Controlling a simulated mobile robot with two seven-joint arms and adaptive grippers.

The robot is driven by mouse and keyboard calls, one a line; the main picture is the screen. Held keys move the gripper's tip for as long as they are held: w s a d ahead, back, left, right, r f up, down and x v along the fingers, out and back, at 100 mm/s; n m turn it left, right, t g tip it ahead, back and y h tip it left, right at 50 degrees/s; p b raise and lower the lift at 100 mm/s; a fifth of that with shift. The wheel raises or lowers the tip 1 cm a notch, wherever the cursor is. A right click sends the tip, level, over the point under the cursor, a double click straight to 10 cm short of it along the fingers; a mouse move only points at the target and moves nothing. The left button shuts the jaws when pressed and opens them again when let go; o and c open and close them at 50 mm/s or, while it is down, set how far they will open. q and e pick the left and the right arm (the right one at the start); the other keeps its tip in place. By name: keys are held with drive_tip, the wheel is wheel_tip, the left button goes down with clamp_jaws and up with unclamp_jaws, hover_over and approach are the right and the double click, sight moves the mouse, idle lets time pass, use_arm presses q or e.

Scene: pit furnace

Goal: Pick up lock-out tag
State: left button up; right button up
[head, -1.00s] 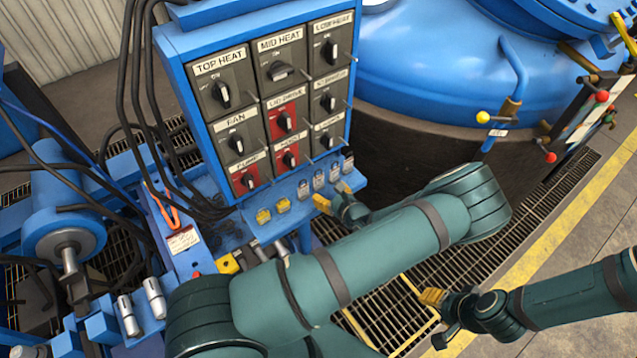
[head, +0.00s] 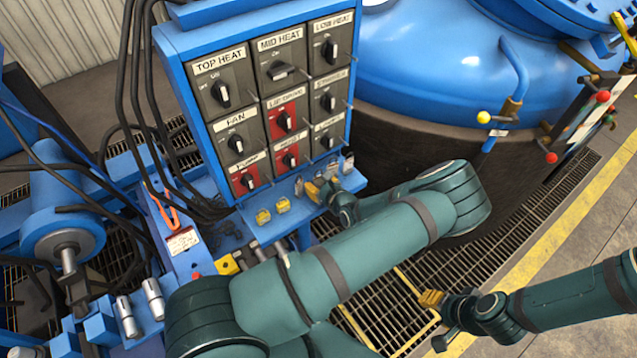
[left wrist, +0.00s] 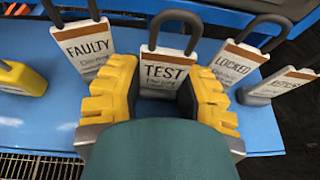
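A row of white hang tags with brown tops and grey shackles stands on the blue shelf (head: 250,228) under the switch panel. In the left wrist view they read FAULTY (left wrist: 82,45), TEST (left wrist: 165,72) and LOCKED (left wrist: 237,62), with a partly readable tag (left wrist: 285,85) at the right. My left gripper (head: 322,188) is at this row in the head view and hides part of it. In the left wrist view its yellow fingers (left wrist: 163,98) are apart, with the TEST tag showing between them; contact is unclear. My right gripper (head: 435,318) hangs over the floor grating, away from the tags.
The blue switch panel (head: 196,100) with black knobs and thin protruding rods stands right above the shelf. Yellow padlocks (head: 263,217) sit left of the tags. Black cables (head: 122,90) hang at the left. The furnace (head: 440,70) is behind, right.

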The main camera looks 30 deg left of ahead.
sight(296, 97)
use_arm(q)
drive_tip(key=shift+r, duration=0.1)
wheel_tip(296, 97, up, 28)
drive_tip(key=p, duration=0.5)
idle(0.4)
idle(0.4)
drive_tip(key=s+d+r+g+p, duration=0.2)
drive_tip(key=s+d+r+p, duration=0.15)
drive_tip(key=p, duration=0.25)
drive_tip(key=shift+m+y, duration=0.4)
drive_tip(key=shift+w+r+b+x, duration=0.1)
drive_tip(key=shift+r+b+x, duration=0.2)
drive_tip(key=shift+x, duration=0.65)
drive_tip(key=shift+w+r+b+x, duration=0.1)
drive_tip(key=shift+b+x, duration=0.35)
drive_tip(key=shift+x, duration=0.55)
drive_tip(key=shift+w+r+b+x, duration=0.1)
drive_tip(key=shift+r+b+x, duration=0.2)
drive_tip(key=shift+x, duration=0.65)
drive_tip(key=shift+w+a+f+b, duration=0.2)
drive_tip(key=shift+a+b, duration=0.1)
drive_tip(key=shift+a, duration=0.3)
drive_tip(key=shift+w+a+f, duration=0.15)
drive_tip(key=shift+a, duration=0.3)
